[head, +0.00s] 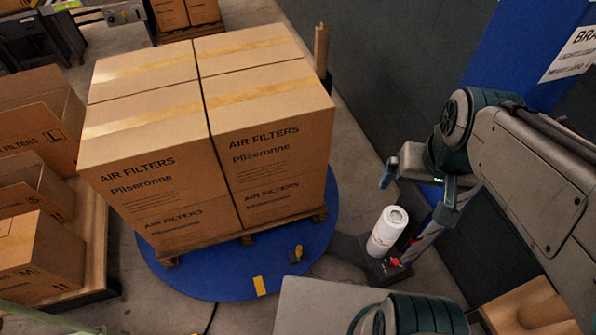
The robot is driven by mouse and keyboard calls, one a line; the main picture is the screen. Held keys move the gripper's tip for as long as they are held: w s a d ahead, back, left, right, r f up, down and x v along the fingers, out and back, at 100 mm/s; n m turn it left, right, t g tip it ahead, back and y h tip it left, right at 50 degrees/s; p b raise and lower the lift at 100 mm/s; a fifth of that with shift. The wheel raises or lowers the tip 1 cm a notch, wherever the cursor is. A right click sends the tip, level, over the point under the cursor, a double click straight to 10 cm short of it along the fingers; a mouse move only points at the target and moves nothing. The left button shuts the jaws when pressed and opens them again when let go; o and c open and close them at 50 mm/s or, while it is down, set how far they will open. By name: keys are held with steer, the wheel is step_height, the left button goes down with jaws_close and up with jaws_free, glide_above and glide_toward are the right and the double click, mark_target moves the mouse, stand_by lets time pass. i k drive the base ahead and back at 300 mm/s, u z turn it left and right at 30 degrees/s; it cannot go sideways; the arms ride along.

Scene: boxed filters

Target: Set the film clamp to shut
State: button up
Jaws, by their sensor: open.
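What looks like the film clamp (297,254), a small dark piece with a yellow-orange part, sits near the front rim of the blue turntable (205,284). It is too small to tell whether it is open or shut. My gripper (417,190) is open and empty, its fingers spread and pointing down. It is at the right, above and behind the white film roll (386,235), well apart from the clamp. The roll stands upright on a dark carriage with red parts (396,262) in front of a sloping grey post. My gripper hides part of what is behind it.
Stacked air filter boxes (205,140) on a wooden pallet (247,238) fill most of the turntable. A yellow mark (260,286) lies on its rim. Open cartons (35,120) stand at left. A dark wall (370,80) and blue column (515,60) bound the right.

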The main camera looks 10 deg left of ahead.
mark_target(298, 252)
steer(key=u, duration=0.95)
